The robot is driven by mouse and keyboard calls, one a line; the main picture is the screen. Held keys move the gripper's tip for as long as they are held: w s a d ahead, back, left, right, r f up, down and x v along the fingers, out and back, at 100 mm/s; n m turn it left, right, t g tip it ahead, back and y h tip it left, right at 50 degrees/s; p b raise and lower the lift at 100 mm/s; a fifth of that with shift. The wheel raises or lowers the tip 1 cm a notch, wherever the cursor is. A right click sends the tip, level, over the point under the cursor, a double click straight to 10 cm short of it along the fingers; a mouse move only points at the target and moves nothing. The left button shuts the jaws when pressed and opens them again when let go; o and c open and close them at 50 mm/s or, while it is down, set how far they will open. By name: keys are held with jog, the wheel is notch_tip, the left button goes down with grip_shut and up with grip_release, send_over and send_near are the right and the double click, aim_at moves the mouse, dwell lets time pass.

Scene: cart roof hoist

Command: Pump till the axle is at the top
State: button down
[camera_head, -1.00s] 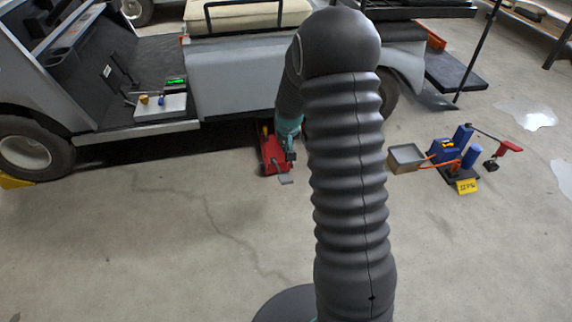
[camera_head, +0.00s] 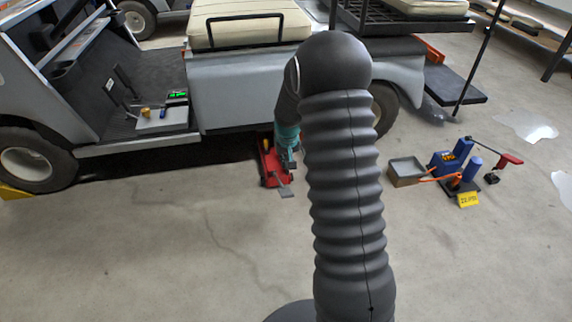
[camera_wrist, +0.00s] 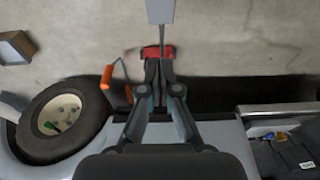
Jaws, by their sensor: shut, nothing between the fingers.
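A red floor jack (camera_head: 268,170) stands at the lower edge of the grey cart (camera_head: 240,95), partly under it. A flat grey pedal-like plate (camera_head: 286,193) sticks out from its near end. In the wrist view, the plate (camera_wrist: 160,11) joins the red jack (camera_wrist: 160,51) by a thin stem. My gripper (camera_wrist: 152,68) is shut and empty, its fingertips just beside the red body in that picture; I cannot tell whether they touch. In the head view, my gripper (camera_head: 287,158) is over the jack and hides part of it. The axle is hidden under the cart.
A blue pump unit (camera_head: 445,165) with a red-handled lever and yellow tag (camera_head: 469,199) stands right of my arm, beside a grey tray (camera_head: 407,168). The near floor is clear.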

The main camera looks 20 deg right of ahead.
send_over(286, 190)
jog(key=w, duration=0.2)
jog(key=f, duration=0.7)
jog(key=shift+s+d+f, duration=0.1)
jog(key=shift+s+f, duration=0.1)
jog(key=shift+f, duration=0.2)
jog(key=shift+s+f, duration=0.65)
jog(key=shift+f, duration=0.2)
jog(key=shift+s+f, duration=0.35)
jog(key=shift+f, duration=0.2)
